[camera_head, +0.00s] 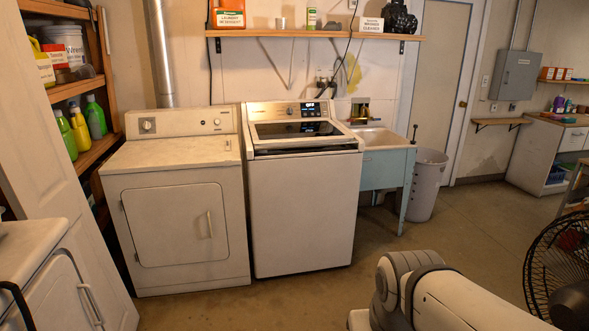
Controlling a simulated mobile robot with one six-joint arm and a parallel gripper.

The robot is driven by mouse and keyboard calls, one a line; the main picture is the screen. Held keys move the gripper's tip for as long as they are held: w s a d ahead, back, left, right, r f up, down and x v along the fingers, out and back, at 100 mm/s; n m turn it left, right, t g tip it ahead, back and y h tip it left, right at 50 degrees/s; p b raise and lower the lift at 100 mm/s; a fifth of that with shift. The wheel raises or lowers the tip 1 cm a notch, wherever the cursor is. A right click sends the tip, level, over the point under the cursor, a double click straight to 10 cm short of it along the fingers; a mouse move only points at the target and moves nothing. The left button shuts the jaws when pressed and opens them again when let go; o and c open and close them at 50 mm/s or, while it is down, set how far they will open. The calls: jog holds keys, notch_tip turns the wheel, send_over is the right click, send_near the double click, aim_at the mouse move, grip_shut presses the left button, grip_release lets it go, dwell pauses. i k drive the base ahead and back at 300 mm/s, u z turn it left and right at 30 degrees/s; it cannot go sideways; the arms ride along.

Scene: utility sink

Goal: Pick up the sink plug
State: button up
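The utility sink (388,168) is a pale blue tub on legs, to the right of the top-load washer. A brass-coloured faucet (360,110) is on the wall side above it. A small dark upright thing (414,132) shows at the sink's right rim; it is too small to tell whether it is the sink plug. The inside of the basin is mostly hidden by its front wall. My arm (440,295) shows at the bottom right, but my gripper is out of view.
A white washer (303,210) and dryer (180,215) stand left of the sink. A grey bin (427,185) stands to its right. A black fan (560,270) is at the right edge. A wall shelf (315,34) hangs above. The floor (470,225) in front of the sink is clear.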

aim_at(415, 126)
jog(key=u, duration=0.25)
jog(key=i, duration=1.55)
jog(key=z, duration=0.55)
jog(key=i, duration=1.55)
jog(key=z, duration=0.8)
jog(key=k, duration=0.8)
jog(key=z, duration=0.15)
jog(key=i, duration=0.95)
jog(key=u, duration=0.05)
